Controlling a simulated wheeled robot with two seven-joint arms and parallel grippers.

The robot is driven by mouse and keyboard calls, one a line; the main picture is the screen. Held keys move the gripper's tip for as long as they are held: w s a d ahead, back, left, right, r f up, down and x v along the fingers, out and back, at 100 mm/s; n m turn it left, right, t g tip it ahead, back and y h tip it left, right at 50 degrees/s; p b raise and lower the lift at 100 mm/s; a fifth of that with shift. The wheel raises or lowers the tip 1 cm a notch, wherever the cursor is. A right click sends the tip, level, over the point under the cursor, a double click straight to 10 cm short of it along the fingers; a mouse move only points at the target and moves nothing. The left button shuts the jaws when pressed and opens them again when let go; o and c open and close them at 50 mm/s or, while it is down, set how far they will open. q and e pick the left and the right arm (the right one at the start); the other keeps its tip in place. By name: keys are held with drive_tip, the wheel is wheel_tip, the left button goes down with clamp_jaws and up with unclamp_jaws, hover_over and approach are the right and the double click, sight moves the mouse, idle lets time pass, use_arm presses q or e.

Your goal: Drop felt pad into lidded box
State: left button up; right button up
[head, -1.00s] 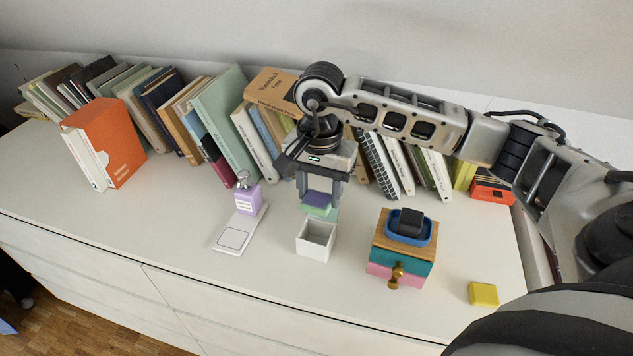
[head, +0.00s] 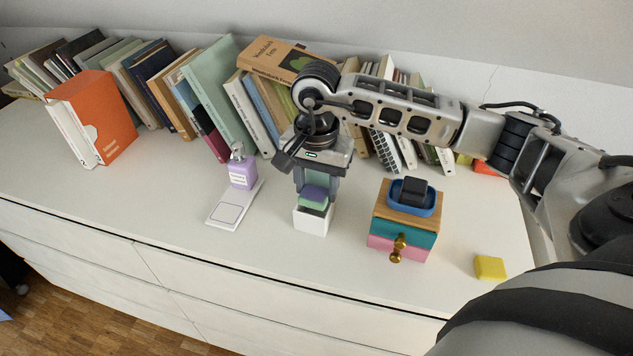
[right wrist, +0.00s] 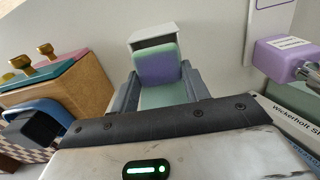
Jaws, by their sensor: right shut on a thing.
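My right gripper (head: 317,186) is shut on a purple and green felt pad (head: 313,199). The pad hangs at the mouth of a small white open-topped box (head: 311,222) on the white cabinet top. In the head view the pad covers most of the opening, so I cannot tell how far inside it is. In the right wrist view the pad (right wrist: 157,64) sits between the fingers, purple face with a green edge, and the white box (right wrist: 151,36) shows just past it. No lid shows on the box. My left gripper is not in view.
A small wooden drawer unit (head: 404,232) with teal and pink fronts and a blue tray (head: 427,210) on top stands right of the box. A lilac bottle (head: 242,173) stands to the left. A yellow block (head: 490,267) lies at right. Books (head: 214,95) line the back.

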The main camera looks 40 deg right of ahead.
drive_tip(key=o, duration=1)
wheel_tip(320, 180, up, 16)
idle(0.6)
